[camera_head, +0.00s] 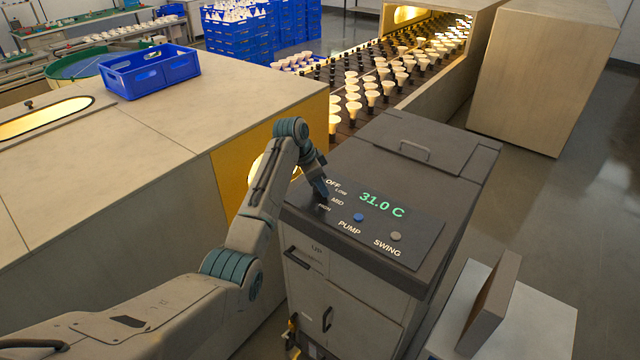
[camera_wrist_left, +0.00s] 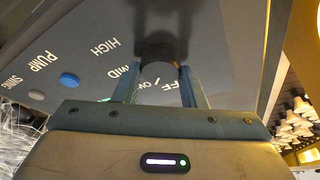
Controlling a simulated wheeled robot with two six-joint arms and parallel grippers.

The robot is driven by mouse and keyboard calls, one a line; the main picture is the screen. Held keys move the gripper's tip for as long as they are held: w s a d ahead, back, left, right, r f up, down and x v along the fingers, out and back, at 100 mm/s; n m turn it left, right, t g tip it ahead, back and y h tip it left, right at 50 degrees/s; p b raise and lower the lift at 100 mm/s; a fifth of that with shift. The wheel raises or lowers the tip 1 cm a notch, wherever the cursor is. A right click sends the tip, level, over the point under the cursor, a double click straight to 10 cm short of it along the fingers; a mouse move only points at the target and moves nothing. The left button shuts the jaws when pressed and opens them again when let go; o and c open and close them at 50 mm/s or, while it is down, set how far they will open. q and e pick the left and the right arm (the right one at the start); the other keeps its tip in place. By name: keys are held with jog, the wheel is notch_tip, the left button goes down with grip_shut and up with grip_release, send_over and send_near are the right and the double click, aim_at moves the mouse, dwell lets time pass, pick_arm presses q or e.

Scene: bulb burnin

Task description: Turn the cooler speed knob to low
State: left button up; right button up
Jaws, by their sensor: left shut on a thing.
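The cooler (camera_head: 360,270) is a grey cabinet with a dark control panel (camera_head: 415,238) on top, marked OFF, LOW, MID, HIGH, PUMP and SWING. Its green display (camera_head: 382,204) reads 31.0 C. The speed knob (camera_wrist_left: 160,48) is a dark round knob in the left wrist view, ringed by the speed labels. My left gripper (camera_head: 322,192) is down at the panel, shut on the knob, with a finger on either side of it. The gripper hides most of the knob in the head view, and I cannot tell which label it points to. My right gripper is not in view.
A blue PUMP button (camera_head: 358,217) and a grey SWING button (camera_head: 396,236) sit close to the knob. A lid with a handle (camera_head: 414,151) is behind the panel. A bench with a blue crate (camera_head: 150,72) stands left, and a conveyor of bulbs (camera_head: 372,92) behind.

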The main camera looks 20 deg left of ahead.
pick_arm(q)
jog(key=shift+a+r, duration=0.1)
jog(key=shift+r, duration=0.05)
dwell(0.3)
jog(key=o, duration=0.8)
jog(key=shift+c, duration=0.2)
jog(key=shift+o, duration=1.1)
jog(key=shift+s+a+r+b, duration=0.1)
jog(key=shift+a+r+b, duration=0.1)
jog(key=shift+r+b, duration=0.3)
jog(key=b+v, duration=0.4)
jog(key=v, duration=0.5)
jog(key=shift+s+r, duration=0.2)
jog(key=shift+r, duration=0.15)
jog(key=shift+a+f, duration=0.1)
